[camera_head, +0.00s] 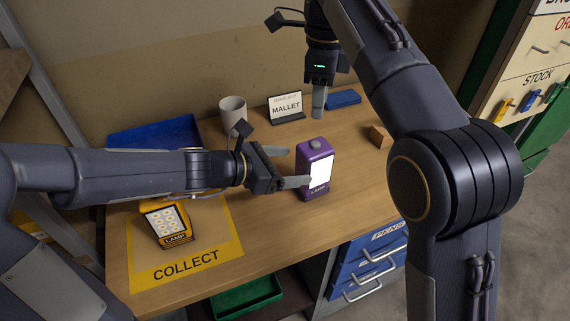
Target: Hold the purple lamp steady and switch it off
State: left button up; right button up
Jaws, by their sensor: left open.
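The purple lamp (308,185) stands upright on the wooden table, its front panel bright white and a round grey button on top. My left gripper (290,166) is open and comes in from the left. One fingertip reaches the lamp's lower left front and the other is near its left side; I cannot tell whether they touch it. My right gripper (319,112) points down from above, with its fingertip above and behind the lamp's button in the picture. Only one finger shape shows, so its opening is unclear.
A yellow lamp (176,239) stands on the yellow COLLECT mat (228,249), partly below my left arm. A mug (233,113), a MALLET sign (286,106), a blue box (344,98), a wooden block (380,136) and a blue tray (150,136) are also on the table (270,228).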

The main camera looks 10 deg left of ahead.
aim_at(314, 164)
pick_arm(q)
jog(key=x, duration=0.7)
jog(key=c, duration=1.3)
pick_arm(e)
jog(key=shift+c, duration=0.3)
grip_shut()
dwell(0.6)
